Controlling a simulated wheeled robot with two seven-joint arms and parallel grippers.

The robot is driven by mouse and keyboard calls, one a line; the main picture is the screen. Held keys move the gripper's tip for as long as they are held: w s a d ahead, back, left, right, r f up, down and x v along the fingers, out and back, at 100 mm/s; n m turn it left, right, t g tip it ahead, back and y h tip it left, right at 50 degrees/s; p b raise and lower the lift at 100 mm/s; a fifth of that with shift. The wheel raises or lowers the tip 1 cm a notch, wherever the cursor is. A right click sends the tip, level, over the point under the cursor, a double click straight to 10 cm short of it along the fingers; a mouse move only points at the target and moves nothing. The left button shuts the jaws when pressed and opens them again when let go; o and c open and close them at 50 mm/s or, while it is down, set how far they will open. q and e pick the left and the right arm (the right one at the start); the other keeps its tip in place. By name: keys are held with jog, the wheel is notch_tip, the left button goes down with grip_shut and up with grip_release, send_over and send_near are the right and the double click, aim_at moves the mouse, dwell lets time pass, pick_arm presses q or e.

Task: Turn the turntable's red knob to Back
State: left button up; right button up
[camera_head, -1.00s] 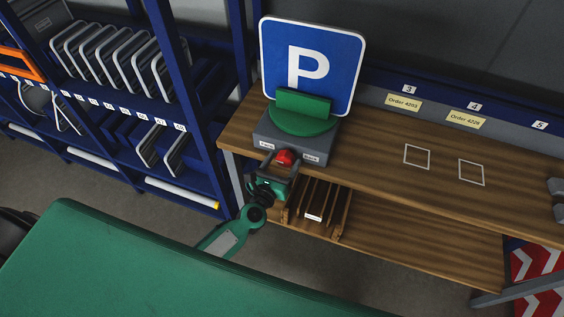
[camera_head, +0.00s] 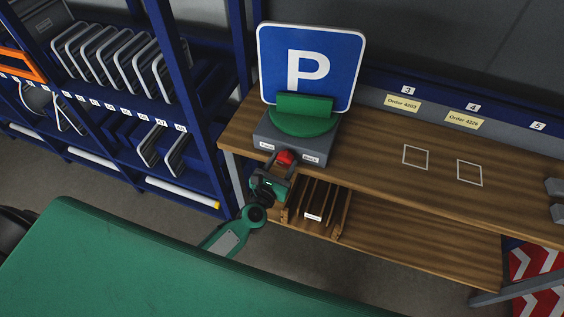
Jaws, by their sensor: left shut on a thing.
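The turntable (camera_head: 312,150) is a grey box at the left end of the wooden bench. Its green disc and holder (camera_head: 303,112) carry a blue parking sign (camera_head: 340,68) with a white P, standing upright and facing me. The red knob (camera_head: 285,157) is on the front face, between a label at the left that seems to read Front and the Back label (camera_head: 311,160) at the right. My left gripper (camera_head: 281,161) is shut on the knob, partly hiding it. The knob's exact pointing cannot be told. My right gripper is not in view.
A slotted wooden rack (camera_head: 316,212) stands under the bench, close right of my left gripper. Blue shelving (camera_head: 205,165) with several grey-edged plates is at the left. The bench top right of the turntable is clear, with two white outlines (camera_head: 415,156).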

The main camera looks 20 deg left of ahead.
pick_arm(q)
jog(key=m+p, duration=0.2)
jog(key=m, duration=0.2)
jog(key=shift+r, duration=0.15)
jog(key=m+p, duration=0.1)
jog(key=m, duration=0.3)
jog(key=shift+d+y+p, duration=0.15)
jog(key=shift+y+p, duration=0.25)
jog(key=m+p, duration=0.1)
jog(key=m, duration=0.2)
jog(key=shift+g, duration=0.3)
jog(key=m+p, duration=0.1)
jog(key=m, duration=0.3)
jog(key=shift+d+y+p, duration=0.1)
jog(key=shift+y+p, duration=0.3)
jog(key=m+p, duration=0.1)
jog(key=m, duration=0.3)
jog(key=shift+m+y, duration=0.3)
jog(key=m, duration=0.3)
jog(key=shift+y, duration=0.3)
jog(key=m, duration=0.3)
jog(key=shift+d+f+m, duration=0.1)
jog(key=shift+f+m, duration=0.15)
jog(key=shift+m, duration=0.15)
jog(key=shift+m+t, duration=0.4)
jog(key=shift+m, duration=1.4)
